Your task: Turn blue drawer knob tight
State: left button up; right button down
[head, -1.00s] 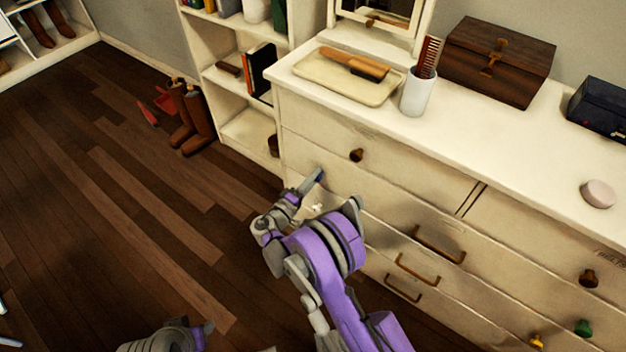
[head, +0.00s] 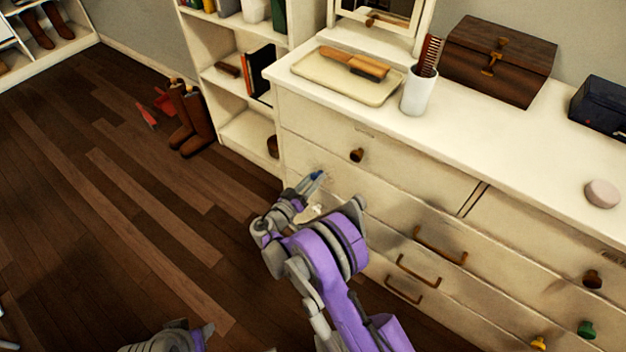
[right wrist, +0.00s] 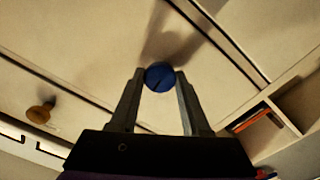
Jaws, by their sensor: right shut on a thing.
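The blue drawer knob (right wrist: 159,76) is a round knob on the cream dresser's drawer front. My right gripper (right wrist: 160,84) is shut on it, with one finger on each side, in the right wrist view. In the head view the right gripper (head: 311,184) is at the left end of the dresser, with a little blue (head: 317,175) showing at its fingertips. Part of my left arm (head: 170,338) shows at the bottom edge; its fingers cannot be made out.
The cream dresser (head: 330,150) has a brown knob (head: 357,155), bronze handles (head: 440,246), and yellow (head: 539,343) and green (head: 585,329) knobs. On top are a tray (head: 345,88), cup (head: 417,92), wooden box (head: 500,58) and pink disc (head: 602,193). A bookshelf (head: 240,115) adjoins at left. The wooden floor (head: 110,210) is mostly clear.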

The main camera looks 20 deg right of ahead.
jog(key=shift+m, duration=0.6)
jog(key=shift+c, duration=1.9)
grip_release()
jog(key=p+v, duration=0.1)
jog(key=v, duration=0.9)
jog(key=shift+s+a, duration=0.3)
